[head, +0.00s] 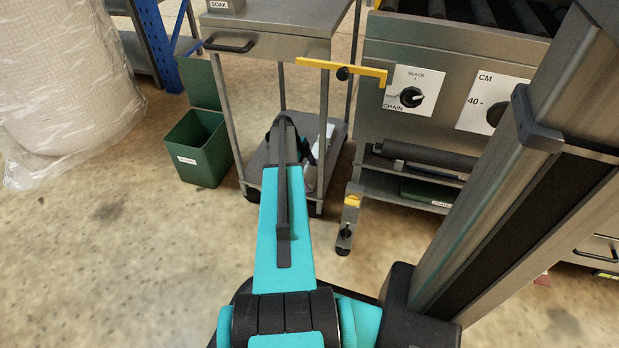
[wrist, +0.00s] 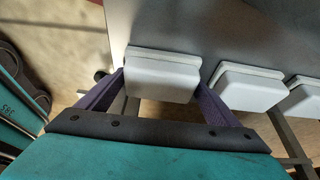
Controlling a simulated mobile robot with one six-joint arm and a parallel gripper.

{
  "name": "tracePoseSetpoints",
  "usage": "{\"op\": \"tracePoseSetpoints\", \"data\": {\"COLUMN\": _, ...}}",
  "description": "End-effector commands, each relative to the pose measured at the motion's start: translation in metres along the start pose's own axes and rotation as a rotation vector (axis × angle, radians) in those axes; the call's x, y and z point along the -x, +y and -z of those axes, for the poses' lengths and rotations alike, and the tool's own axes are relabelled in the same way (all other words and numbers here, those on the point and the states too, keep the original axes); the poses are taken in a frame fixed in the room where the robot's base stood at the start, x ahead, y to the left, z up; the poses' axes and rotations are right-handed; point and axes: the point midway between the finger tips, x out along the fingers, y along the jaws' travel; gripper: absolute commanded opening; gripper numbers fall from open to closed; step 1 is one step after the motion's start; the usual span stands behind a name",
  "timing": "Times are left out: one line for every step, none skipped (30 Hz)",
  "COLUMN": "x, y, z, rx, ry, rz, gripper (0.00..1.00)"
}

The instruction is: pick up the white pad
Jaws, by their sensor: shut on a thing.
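In the wrist view, a white pad (wrist: 162,74), a blocky piece with a lighter rim along its top, sits between the two purple fingers of my gripper (wrist: 160,82). The fingers are shut on its left and right sides. I cannot tell whether the pad still touches the grey surface (wrist: 185,28) behind it. Two more white pads are to the right, one beside the gripper (wrist: 250,86) and one at the picture's edge (wrist: 305,97). In the head view my arm hides the gripper and the held pad at the cart's lower shelf (head: 258,158).
The steel cart (head: 285,22) has thin legs and a top above my forearm. A green bin (head: 198,148) stands left of it. A steel machine (head: 440,75) with a yellow bar (head: 342,68) stands close on the right. The floor at the left front is clear.

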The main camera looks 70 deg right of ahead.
Motion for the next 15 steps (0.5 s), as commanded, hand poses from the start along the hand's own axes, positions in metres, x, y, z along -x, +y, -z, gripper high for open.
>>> {"op": "tracePoseSetpoints", "data": {"x": 0.0, "y": 0.0, "z": 0.0, "rx": 0.0, "ry": 0.0, "rz": 0.0, "gripper": 0.62}}
{"op": "tracePoseSetpoints", "data": {"x": 0.0, "y": 0.0, "z": 0.0, "rx": 0.0, "ry": 0.0, "rz": 0.0, "gripper": 0.62}}
{"op": "tracePoseSetpoints", "data": {"x": 0.0, "y": 0.0, "z": 0.0, "rx": 0.0, "ry": 0.0, "rz": 0.0, "gripper": 0.62}}
{"op": "tracePoseSetpoints", "data": {"x": 0.001, "y": 0.0, "z": 0.0, "rx": 0.0, "ry": 0.0, "rz": 0.0, "gripper": 0.62}}
{"op": "tracePoseSetpoints", "data": {"x": 0.001, "y": 0.0, "z": 0.0, "rx": 0.0, "ry": 0.0, "rz": 0.0, "gripper": 0.62}}
{"op": "tracePoseSetpoints", "data": {"x": 0.002, "y": 0.0, "z": 0.001, "rx": 0.0, "ry": 0.0, "rz": 0.0, "gripper": 0.62}}
{"op": "tracePoseSetpoints", "data": {"x": 0.003, "y": 0.0, "z": 0.001, "rx": 0.0, "ry": 0.0, "rz": 0.0, "gripper": 0.62}}
{"op": "tracePoseSetpoints", "data": {"x": 0.005, "y": 0.0, "z": 0.002, "rx": 0.0, "ry": 0.0, "rz": 0.0, "gripper": 0.62}}
{"op": "tracePoseSetpoints", "data": {"x": 0.007, "y": 0.0, "z": 0.003, "rx": 0.0, "ry": 0.0, "rz": 0.001, "gripper": 0.62}}
{"op": "tracePoseSetpoints", "data": {"x": 0.009, "y": 0.0, "z": 0.004, "rx": 0.0, "ry": 0.0, "rz": 0.001, "gripper": 0.62}}
{"op": "tracePoseSetpoints", "data": {"x": 0.012, "y": 0.0, "z": 0.005, "rx": 0.0, "ry": 0.0, "rz": 0.001, "gripper": 0.62}}
{"op": "tracePoseSetpoints", "data": {"x": 0.016, "y": 0.0, "z": 0.007, "rx": -0.001, "ry": 0.0, "rz": 0.001, "gripper": 0.62}}
{"op": "tracePoseSetpoints", "data": {"x": 0.02, "y": 0.0, "z": 0.008, "rx": -0.001, "ry": 0.0, "rz": 0.001, "gripper": 0.62}}
{"op": "tracePoseSetpoints", "data": {"x": 0.023, "y": 0.0, "z": 0.01, "rx": -0.001, "ry": 0.0, "rz": 0.001, "gripper": 0.62}}
{"op": "tracePoseSetpoints", "data": {"x": 0.029, "y": 0.0, "z": 0.012, "rx": -0.001, "ry": 0.0, "rz": 0.001, "gripper": 0.62}}
